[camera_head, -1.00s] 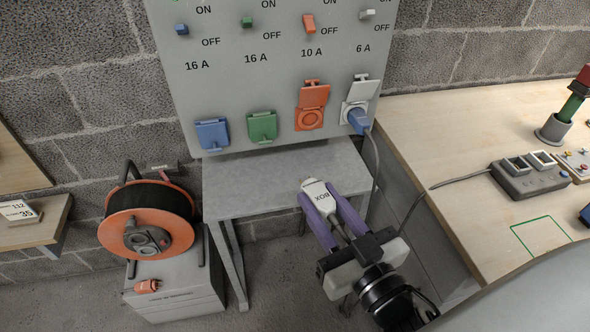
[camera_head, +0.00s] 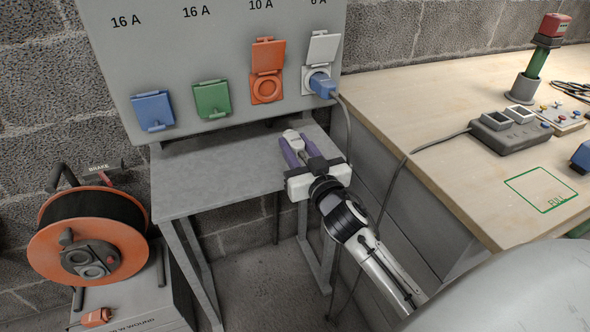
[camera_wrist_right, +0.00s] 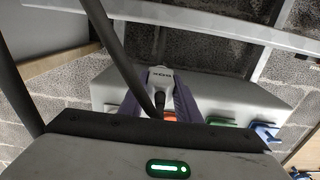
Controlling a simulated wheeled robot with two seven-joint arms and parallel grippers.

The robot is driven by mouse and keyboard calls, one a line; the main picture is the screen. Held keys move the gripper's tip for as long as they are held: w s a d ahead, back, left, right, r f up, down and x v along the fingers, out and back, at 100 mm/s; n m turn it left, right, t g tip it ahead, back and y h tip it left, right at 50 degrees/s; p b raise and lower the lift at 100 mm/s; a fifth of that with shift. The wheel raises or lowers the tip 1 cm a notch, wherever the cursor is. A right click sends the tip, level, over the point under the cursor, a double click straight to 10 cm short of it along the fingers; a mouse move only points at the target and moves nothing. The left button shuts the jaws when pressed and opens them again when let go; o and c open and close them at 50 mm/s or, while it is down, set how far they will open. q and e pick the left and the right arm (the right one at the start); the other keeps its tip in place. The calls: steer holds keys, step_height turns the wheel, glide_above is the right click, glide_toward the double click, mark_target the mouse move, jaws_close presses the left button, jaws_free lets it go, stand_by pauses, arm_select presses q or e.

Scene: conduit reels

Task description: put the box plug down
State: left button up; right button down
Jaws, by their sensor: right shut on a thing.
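The white box plug (camera_head: 293,137) sits between the purple fingers of my right gripper (camera_head: 296,149). The gripper is shut on it, over the right part of the small grey table (camera_head: 225,172) under the socket panel. In the right wrist view the plug (camera_wrist_right: 161,77) shows its BOX lettering between the fingers, with a dark cable running from it past the camera. I cannot tell whether the plug touches the table top. My left gripper is not in view.
The socket panel (camera_head: 215,55) stands behind the table, with a blue plug (camera_head: 321,85) in its white socket. An orange cable reel (camera_head: 88,245) stands at left. A wooden bench (camera_head: 430,105) at right holds a grey socket box (camera_head: 510,130). The table's left part is clear.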

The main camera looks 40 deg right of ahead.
step_height(320, 180, down, 4)
steer(key=shift+f+b, duration=0.1)
steer(key=shift+b, duration=0.85)
steer(key=shift+f, duration=0.4)
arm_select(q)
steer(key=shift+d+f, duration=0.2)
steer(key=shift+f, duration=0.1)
arm_select(e)
steer(key=shift+f, duration=0.1)
steer(key=shift+f+b, duration=0.55)
steer(key=shift+b, duration=0.05)
steer(key=c, duration=1.3)
jaws_free()
steer(key=shift+r, duration=0.1)
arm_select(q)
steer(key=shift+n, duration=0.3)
